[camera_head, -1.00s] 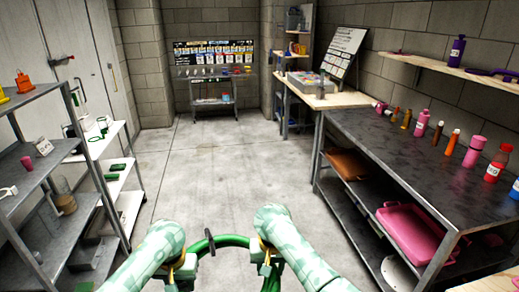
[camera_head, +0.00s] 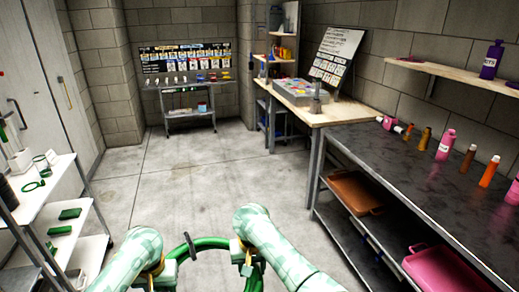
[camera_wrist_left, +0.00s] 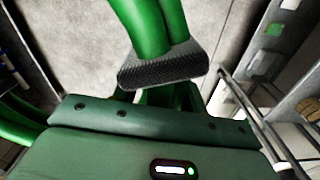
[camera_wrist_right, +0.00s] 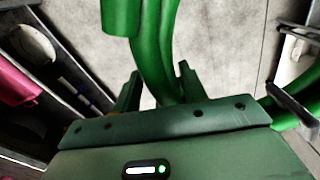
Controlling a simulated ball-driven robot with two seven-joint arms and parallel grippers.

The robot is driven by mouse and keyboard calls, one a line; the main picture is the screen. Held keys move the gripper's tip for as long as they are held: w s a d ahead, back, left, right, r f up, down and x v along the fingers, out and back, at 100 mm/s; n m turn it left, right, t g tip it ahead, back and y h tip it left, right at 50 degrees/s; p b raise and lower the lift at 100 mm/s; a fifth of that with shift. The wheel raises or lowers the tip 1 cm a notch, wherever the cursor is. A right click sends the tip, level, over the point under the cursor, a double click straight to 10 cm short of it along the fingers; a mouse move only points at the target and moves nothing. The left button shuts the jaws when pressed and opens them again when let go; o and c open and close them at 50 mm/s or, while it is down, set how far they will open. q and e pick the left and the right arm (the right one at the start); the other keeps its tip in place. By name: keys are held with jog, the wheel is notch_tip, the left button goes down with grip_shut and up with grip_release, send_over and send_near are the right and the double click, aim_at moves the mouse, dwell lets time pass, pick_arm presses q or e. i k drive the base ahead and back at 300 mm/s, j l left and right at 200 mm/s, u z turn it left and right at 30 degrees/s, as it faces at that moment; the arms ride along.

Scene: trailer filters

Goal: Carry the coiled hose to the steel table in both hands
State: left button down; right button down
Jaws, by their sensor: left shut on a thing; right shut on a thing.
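The green coiled hose (camera_head: 208,243) arcs between my two hands at the bottom of the head view, with a dark clip or strap on it. My left gripper (camera_head: 157,274) is shut on its left side. My right gripper (camera_head: 243,254) is shut on its right side. Green hose strands (camera_wrist_left: 150,25) pass the jaws in the left wrist view, and strands (camera_wrist_right: 155,60) run between the fingers in the right wrist view. The coil's lower part is cut off in the head view. A metal table (camera_head: 182,84) with a lower shelf stands ahead against the back wall.
A long dark bench (camera_head: 400,190) with bottles runs along the right. A wooden-topped workbench (camera_head: 305,108) stands beyond it. White shelves (camera_head: 60,205) stand at left. The concrete floor (camera_head: 170,190) between is clear. The metal table carries several small items.

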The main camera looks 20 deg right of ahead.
aim_at(427, 183)
jog(key=i+z, duration=0.1)
jog(key=i, duration=1.25)
jog(key=i+z, duration=0.1)
jog(key=z, duration=0.3)
jog(key=i+j+z, duration=0.1)
jog(key=z, duration=0.25)
jog(key=i+z, duration=0.1)
jog(key=z, duration=0.3)
jog(key=i+l+z, duration=0.15)
jog(key=z, duration=1.1)
jog(key=i, duration=1.3)
